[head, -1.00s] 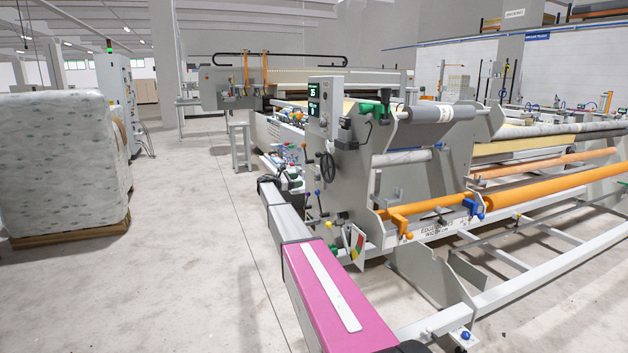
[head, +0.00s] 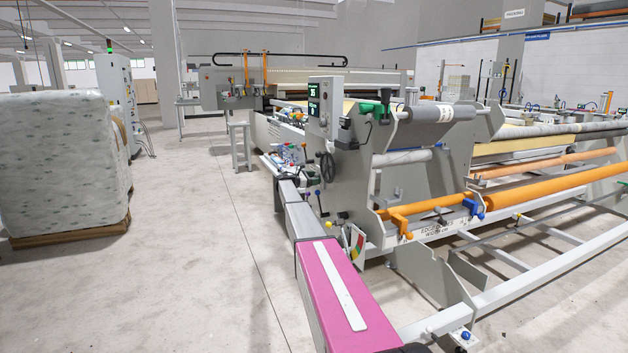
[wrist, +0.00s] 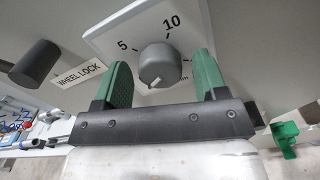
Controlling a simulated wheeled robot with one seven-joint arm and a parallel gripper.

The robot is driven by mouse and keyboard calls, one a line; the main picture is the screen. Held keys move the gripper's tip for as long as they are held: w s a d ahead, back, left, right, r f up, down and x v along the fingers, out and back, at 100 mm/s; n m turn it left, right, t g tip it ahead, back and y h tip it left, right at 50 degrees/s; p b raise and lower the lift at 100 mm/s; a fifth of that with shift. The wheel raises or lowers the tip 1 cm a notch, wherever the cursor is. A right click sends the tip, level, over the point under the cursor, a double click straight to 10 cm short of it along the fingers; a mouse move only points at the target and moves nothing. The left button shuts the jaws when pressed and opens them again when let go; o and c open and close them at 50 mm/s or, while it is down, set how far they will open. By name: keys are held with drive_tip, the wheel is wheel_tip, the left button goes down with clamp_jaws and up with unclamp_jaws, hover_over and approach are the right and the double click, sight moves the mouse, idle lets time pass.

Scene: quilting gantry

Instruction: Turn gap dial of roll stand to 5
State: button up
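The gap dial (wrist: 160,66) is a round grey knob on a white plate (wrist: 108,38) marked 5 and 10, in the wrist view. The 5 is at its upper left and the 10 above it. A small pale mark shows at the knob's lower edge, seemingly away from both numbers. My gripper (wrist: 163,62) is open, with one green finger on each side of the knob. Narrow gaps show on both sides; I cannot tell how far the fingertips reach along it. In the head view the roll stand (head: 425,165) is right of my arm; the dial cannot be made out there.
A dark cylindrical handle (wrist: 35,64) stands left of the dial, near a WHEEL LOCK label (wrist: 80,74). The stand also has a black handwheel (head: 326,167) and a display box (head: 322,105). Open floor (head: 190,220) lies left of my arm.

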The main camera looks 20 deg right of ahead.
drive_tip(key=c, duration=0.7)
drive_tip(key=shift+c, duration=0.2)
drive_tip(key=shift+m, duration=0.4)
drive_tip(key=shift+f+m, duration=0.1)
drive_tip(key=shift+m, duration=7.3)
drive_tip(key=shift+s, duration=0.1)
drive_tip(key=o, duration=0.9)
